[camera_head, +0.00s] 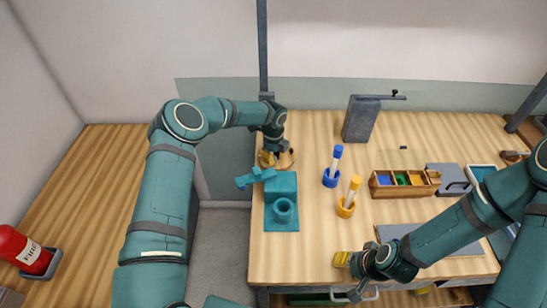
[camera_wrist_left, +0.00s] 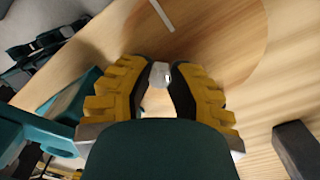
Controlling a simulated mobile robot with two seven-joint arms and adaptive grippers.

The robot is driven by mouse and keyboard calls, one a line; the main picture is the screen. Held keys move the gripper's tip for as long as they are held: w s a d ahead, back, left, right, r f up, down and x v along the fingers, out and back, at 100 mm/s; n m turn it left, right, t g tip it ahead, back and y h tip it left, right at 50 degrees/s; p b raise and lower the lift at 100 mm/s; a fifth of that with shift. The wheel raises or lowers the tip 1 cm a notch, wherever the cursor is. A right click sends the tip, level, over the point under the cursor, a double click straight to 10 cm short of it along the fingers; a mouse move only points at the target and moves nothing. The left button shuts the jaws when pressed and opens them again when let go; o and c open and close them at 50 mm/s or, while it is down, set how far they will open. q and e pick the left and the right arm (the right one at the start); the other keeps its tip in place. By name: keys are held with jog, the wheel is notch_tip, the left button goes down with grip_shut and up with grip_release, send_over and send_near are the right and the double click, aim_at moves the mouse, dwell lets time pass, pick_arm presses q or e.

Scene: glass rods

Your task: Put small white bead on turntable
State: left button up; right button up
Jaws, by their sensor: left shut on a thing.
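My left gripper (camera_head: 267,158) is over the round wooden turntable (camera_head: 287,162) at the back left of the table. In the left wrist view its yellow fingers (camera_wrist_left: 160,83) are shut on a small white bead (camera_wrist_left: 160,74), which shows between the fingertips. The turntable (camera_wrist_left: 225,35) is the darker wooden disc below and beyond them, with a pale stripe on it. In the head view the bead is hidden by the gripper. My right gripper (camera_head: 342,259) is low at the table's front edge; its finger gap is too small to judge.
A teal stand (camera_head: 283,222) is just in front of the turntable. A blue holder (camera_head: 330,178) and a yellow holder (camera_head: 346,207) hold capped tubes to the right. A grey upright block (camera_head: 361,120) stands behind. A wooden compartment tray (camera_head: 403,191) is farther right.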

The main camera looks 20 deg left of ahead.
pick_arm(q)
jog(key=shift+f, duration=0.2)
pick_arm(e)
jog(key=shift+f, duration=0.2)
pick_arm(q)
jog(key=o, duration=0.8)
jog(key=shift+c, duration=0.2)
jog(key=shift+r, duration=0.15)
pick_arm(e)
jog(key=shift+r, duration=0.15)
pick_arm(q)
jog(key=shift+r, duration=0.35)
pick_arm(e)
jog(key=shift+r, duration=0.2)
notch_tip(320, 180, up, 4)
jog(key=p, duration=0.4)
jog(key=shift+f, duration=0.15)
pick_arm(q)
notch_tip(320, 180, up, 11)
jog(key=shift+r, duration=0.2)
